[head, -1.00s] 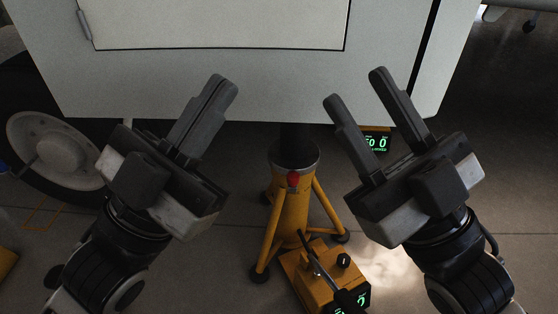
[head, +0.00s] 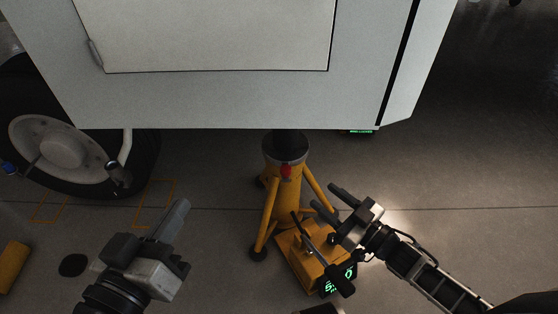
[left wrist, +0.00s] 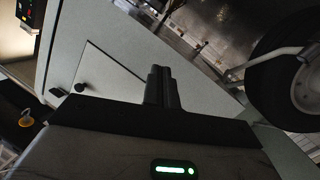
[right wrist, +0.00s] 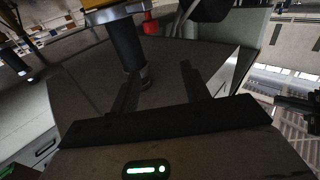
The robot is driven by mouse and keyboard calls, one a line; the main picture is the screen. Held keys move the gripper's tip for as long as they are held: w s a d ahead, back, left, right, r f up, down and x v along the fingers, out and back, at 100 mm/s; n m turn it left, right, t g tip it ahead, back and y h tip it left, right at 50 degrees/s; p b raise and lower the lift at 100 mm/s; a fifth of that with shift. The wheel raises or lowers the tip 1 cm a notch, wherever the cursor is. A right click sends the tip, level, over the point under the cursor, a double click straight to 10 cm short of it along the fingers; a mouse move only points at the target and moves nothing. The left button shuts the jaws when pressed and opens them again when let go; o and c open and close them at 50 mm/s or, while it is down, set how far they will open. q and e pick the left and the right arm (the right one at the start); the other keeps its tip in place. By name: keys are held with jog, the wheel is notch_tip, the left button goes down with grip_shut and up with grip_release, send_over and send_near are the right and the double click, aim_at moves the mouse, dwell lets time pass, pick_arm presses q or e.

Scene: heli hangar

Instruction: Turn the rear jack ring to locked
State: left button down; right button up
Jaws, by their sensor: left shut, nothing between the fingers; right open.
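A yellow tripod jack (head: 286,185) stands under the white body's lower edge. A dark grey ring with a red knob (head: 286,171) sits around its top; the ring (right wrist: 113,13) and red knob (right wrist: 151,23) also show at the top of the right wrist view. My right gripper (head: 322,196) is open and empty, right of the jack and above its yellow pump base, apart from the ring in the picture. My left gripper (head: 182,206) is shut and empty, lower left of the jack. Any lock marking on the ring is too small to read.
The yellow pump base (head: 305,262) has a lever and a green display. A white panelled body (head: 230,100) hangs above the jack. A wheel (head: 62,145) stands at the left. Another green display (head: 358,131) is mostly hidden behind the body. Floor is clear at right.

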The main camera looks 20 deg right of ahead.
jog(key=d+f, duration=0.1)
jog(key=f, duration=0.1)
jog(key=b, duration=0.3)
send_near(290, 172)
jog(key=x, duration=0.4)
jog(key=shift+r, duration=0.15)
jog(key=b+x, duration=0.2)
jog(key=x, duration=0.4)
jog(key=shift+w+a, duration=0.2)
jog(key=shift+w, duration=0.1)
jog(key=shift+w+a, duration=0.15)
jog(key=shift+w, duration=0.15)
pick_arm(q)
jog(key=r+t, duration=0.1)
jog(key=w+r+m+t+h, duration=0.1)
jog(key=r, duration=0.1)
jog(key=r+m+t+h, duration=0.1)
jog(key=r, duration=0.1)
jog(key=shift+w+a+t, duration=0.2)
jog(key=shift+w+t, duration=0.1)
jog(key=shift+f, duration=0.1)
pick_arm(e)
jog(key=shift+c, duration=0.3)
grip_shut()
